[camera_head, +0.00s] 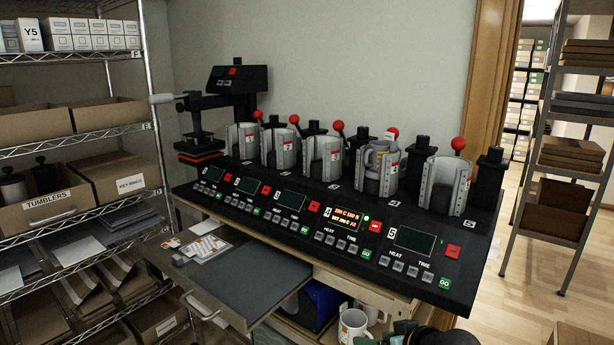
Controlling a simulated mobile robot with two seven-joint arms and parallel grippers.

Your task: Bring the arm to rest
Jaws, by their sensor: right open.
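My right gripper (394,335) shows only in part at the bottom edge, dark with a greenish patch, right of a white mug (353,326) with a red print. It looks open; I see nothing held in it, though its tips are partly cut off. My left gripper is not in view. A row of mug presses stands on the black console (330,215). Press 4 (372,185) holds a grey-white mug (381,157), and its display (346,218) is lit with a green light beside it. The other displays are dark.
An open drawer (235,285) with printed sheets (205,247) juts out below the console. A flat heat press (200,145) stands at the console's left end. Wire shelves (75,140) with boxes are at left, a rack (545,150) at right.

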